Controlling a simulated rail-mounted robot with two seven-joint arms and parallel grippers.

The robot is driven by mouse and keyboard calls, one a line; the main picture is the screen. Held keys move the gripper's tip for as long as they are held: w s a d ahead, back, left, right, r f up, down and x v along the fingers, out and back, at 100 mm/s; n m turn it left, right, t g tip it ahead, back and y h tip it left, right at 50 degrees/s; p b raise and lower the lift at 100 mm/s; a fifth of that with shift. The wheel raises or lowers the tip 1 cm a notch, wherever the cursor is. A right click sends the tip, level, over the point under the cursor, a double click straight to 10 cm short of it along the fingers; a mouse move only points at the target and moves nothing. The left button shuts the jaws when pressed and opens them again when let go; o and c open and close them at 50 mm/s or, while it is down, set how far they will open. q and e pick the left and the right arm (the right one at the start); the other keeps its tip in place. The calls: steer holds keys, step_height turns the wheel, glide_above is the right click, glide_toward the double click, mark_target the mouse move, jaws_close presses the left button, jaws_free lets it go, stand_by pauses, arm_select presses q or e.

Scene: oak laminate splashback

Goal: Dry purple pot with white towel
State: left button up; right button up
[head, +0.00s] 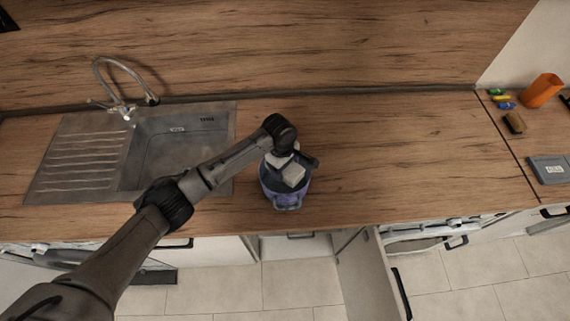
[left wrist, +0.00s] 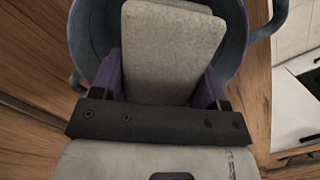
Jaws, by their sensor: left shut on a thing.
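The purple pot (head: 287,200) stands on the wooden counter right of the sink, with a side handle facing the front edge. In the left wrist view the pot (left wrist: 234,38) has a blue-grey inside and handles at both sides. My left gripper (head: 289,172) is over the pot's mouth and hides much of its inside. The left wrist view shows it shut on the white towel (left wrist: 170,50), a pale flat slab with rounded corners that reaches over the pot's opening. I cannot tell whether the towel touches the pot wall. My right gripper is in neither view.
A steel sink (head: 180,160) with a tap (head: 120,108) is at the left. The counter between is clear. A cabinet door (head: 365,275) stands open below.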

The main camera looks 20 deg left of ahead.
arm_select(q)
steer(key=shift+f, duration=0.65)
steer(key=shift+f, duration=0.35)
steer(key=shift+f, duration=0.35)
steer(key=shift+f+b, duration=0.5)
steer(key=shift+f, duration=1.3)
steer(key=shift+f+b, duration=0.35)
steer(key=shift+b, duration=0.05)
steer(key=shift+f, duration=0.35)
steer(key=shift+f, duration=0.35)
